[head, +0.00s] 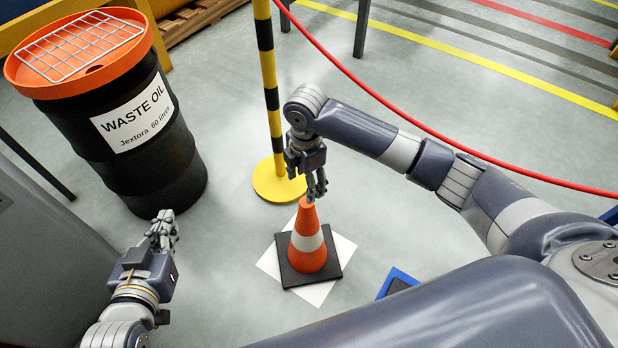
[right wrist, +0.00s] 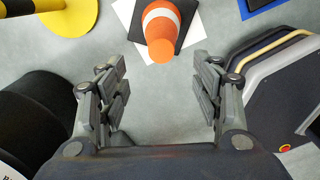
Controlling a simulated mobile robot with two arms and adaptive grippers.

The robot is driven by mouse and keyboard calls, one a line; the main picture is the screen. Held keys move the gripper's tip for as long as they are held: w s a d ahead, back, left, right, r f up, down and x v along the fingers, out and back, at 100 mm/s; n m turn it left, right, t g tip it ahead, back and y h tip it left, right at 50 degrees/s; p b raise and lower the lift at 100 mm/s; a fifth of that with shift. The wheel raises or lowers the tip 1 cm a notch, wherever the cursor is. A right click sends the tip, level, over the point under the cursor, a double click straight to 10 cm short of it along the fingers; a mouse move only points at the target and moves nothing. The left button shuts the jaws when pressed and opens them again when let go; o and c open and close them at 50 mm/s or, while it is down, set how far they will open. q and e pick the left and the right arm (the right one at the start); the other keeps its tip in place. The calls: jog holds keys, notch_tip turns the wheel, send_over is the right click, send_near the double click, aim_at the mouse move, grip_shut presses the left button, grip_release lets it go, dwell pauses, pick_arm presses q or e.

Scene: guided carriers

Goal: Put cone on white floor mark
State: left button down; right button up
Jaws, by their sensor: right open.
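The orange cone (head: 308,240) with a white band and black square base stands upright on the white floor mark (head: 265,262). The mark's corners show around the base, turned relative to it. In the right wrist view the cone (right wrist: 162,28) is at the top middle, beyond the fingers, with the mark (right wrist: 125,12) partly under it. My right gripper (head: 317,188) is above the cone's tip in the head view; in the right wrist view its fingers are wide apart and empty. My left gripper (head: 163,228) is at the lower left, away from the cone; its opening is unclear.
A yellow and black post (head: 268,85) on a yellow round base (head: 277,180) stands behind the cone, with a red rope (head: 400,108). A black waste oil drum (head: 150,160) is at the left. A blue-edged item (head: 397,280) lies right of the cone.

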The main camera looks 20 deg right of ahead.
jog(key=s+a+r+m+t+y, duration=0.1)
jog(key=s+a+m+t+y, duration=0.25)
jog(key=a, duration=0.25)
jog(key=s+a+m+t+y, duration=0.2)
jog(key=a+m+y, duration=0.15)
jog(key=a, duration=0.35)
jog(key=s+d+r+m+t+h, duration=0.3)
jog(key=d+r+m+t+h, duration=0.1)
jog(key=d+r+m+t, duration=0.3)
jog(key=d+r+m, duration=0.2)
jog(key=d+m, duration=0.2)
jog(key=d, duration=0.2)
jog(key=shift+s+d+r+m, duration=0.3)
jog(key=shift+s+r, duration=0.05)
jog(key=shift+r, duration=0.05)
jog(key=shift+t, duration=0.25)
